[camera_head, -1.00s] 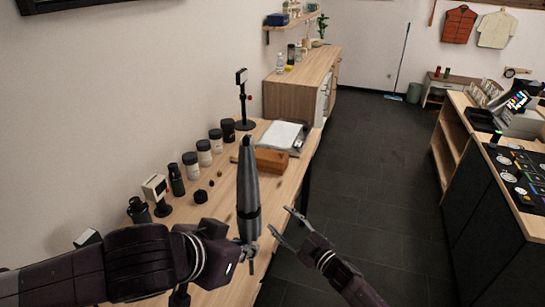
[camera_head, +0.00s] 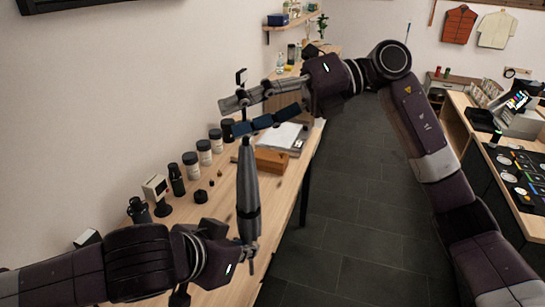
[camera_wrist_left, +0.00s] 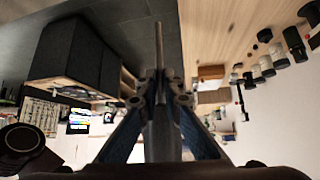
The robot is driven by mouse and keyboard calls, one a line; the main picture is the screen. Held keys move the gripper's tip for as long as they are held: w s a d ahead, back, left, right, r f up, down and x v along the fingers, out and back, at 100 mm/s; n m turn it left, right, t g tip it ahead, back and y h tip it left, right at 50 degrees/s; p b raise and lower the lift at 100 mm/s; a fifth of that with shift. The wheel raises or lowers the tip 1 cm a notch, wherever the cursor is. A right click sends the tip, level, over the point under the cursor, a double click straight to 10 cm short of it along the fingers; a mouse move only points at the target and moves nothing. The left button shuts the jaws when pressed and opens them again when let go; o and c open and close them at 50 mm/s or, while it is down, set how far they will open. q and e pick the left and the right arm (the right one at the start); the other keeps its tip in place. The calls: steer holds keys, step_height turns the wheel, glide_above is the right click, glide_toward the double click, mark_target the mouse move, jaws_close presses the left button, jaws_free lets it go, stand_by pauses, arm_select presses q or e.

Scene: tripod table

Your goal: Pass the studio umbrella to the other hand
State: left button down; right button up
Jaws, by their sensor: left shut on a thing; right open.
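The studio umbrella (camera_head: 248,190) is folded, dark grey and roughly upright. My left gripper (camera_head: 247,243) is shut on it near its lower end. In the left wrist view, its thin shaft (camera_wrist_left: 159,45) passes between the fingers of my left gripper (camera_wrist_left: 159,88). My right gripper (camera_head: 231,117) is open at the umbrella's top, with one finger above the other. The lower, blue finger overlaps the umbrella's tip in the picture. I cannot tell whether they touch.
A wooden workbench (camera_head: 290,188) runs along the wall behind the umbrella. Several dark jars (camera_head: 204,150), a wooden block (camera_head: 270,161) and a white-topped tray (camera_head: 283,136) stand on it. Dark floor (camera_head: 350,225) lies open to the right.

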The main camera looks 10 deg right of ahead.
steer(key=s+d+r+n+t+h, duration=0.2)
steer(key=s+d+t+h, duration=0.1)
steer(key=s+d+h, duration=0.3)
steer(key=n+h, duration=0.2)
steer(key=h, duration=0.3)
glide_toward(247, 207)
steer(key=w, duration=0.2)
steer(key=shift+g, duration=0.3)
steer(key=x, duration=1.1)
steer(key=shift+s+d+f, duration=0.15)
steer(key=shift+s+d, duration=0.05)
steer(key=shift+d, duration=0.1)
steer(key=shift+c, duration=0.3)
steer(key=shift+a, duration=0.1)
steer(key=c, duration=1.3)
arm_select(q)
steer(key=c, duration=2)
jaws_free()
arm_select(e)
steer(key=shift+s, duration=0.1)
arm_select(q)
steer(key=shift+r, duration=0.1)
